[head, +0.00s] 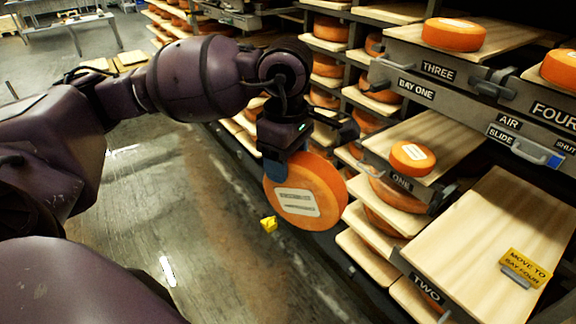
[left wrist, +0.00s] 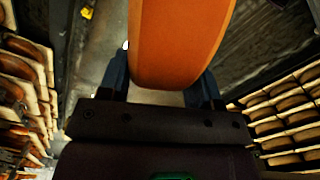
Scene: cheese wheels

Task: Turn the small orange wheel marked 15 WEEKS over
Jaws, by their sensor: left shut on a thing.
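My left gripper (head: 287,160) is shut on an orange cheese wheel (head: 325,183), gripped by its upper rim. The wheel hangs on edge in the air over the aisle, in front of the racks. Its flat face with a pale label turns toward the head camera; the print is too small to read. In the left wrist view the wheel (left wrist: 178,45) stands between the two fingers of the left gripper (left wrist: 163,85). A smaller orange wheel (head: 411,157) with a pale label lies flat on the board marked ONE. My right gripper is not in view.
The board marked TWO (head: 490,235) is bare except for a yellow MOVE TO BAY FOUR tag (head: 525,266) at its right. An orange wheel (head: 455,35) lies on the board marked THREE. Full racks stand behind the held wheel. A small yellow object (head: 269,224) shows below it.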

